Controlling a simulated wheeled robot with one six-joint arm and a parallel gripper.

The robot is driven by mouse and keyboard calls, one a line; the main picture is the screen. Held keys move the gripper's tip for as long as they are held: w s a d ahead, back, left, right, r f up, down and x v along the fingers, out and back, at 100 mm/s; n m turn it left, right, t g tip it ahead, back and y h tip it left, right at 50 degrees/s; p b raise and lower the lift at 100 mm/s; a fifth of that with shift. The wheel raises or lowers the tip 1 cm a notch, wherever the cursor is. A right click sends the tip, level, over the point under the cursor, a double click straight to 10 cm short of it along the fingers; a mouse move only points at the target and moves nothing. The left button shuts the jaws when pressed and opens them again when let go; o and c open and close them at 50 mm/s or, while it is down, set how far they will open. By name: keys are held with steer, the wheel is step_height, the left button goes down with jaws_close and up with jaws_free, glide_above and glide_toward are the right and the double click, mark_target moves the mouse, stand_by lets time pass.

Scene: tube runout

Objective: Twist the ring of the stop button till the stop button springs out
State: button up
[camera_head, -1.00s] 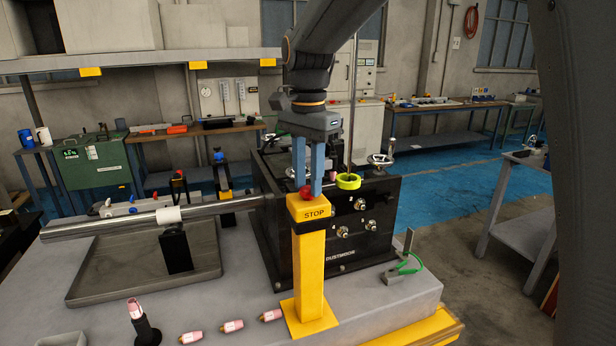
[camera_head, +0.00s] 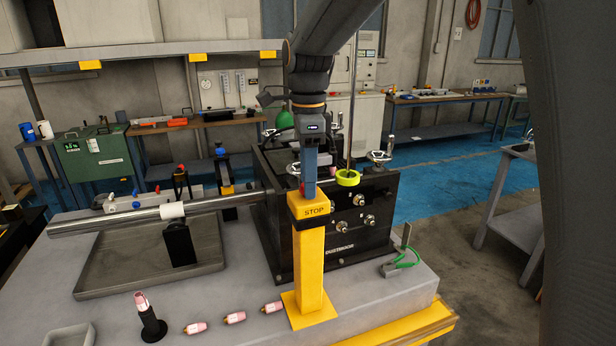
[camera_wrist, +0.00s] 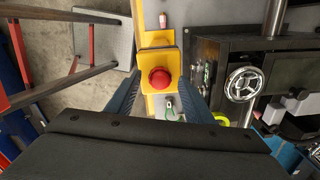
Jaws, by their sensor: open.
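The stop button is a red round head (camera_wrist: 159,79) on a yellow box marked STOP (camera_head: 312,209), on top of a yellow post (camera_head: 309,265). My gripper (camera_head: 309,190) points straight down over the box, its fingers one behind the other, mostly hiding the red head in the head view. In the wrist view my gripper (camera_wrist: 159,77) is open, one finger on each side of the red head. A gap seems to show on both sides; contact cannot be told. The ring cannot be told apart from the head.
Behind the post stands a black machine block (camera_head: 340,225) with knobs and a yellow-green ring (camera_head: 348,178). A long steel bar (camera_head: 130,218) runs left over a grey tray (camera_head: 125,272). Small pink-tipped parts (camera_head: 235,318) lie in front. Green-handled pliers (camera_head: 401,262) lie right.

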steer(key=shift+r, duration=3)
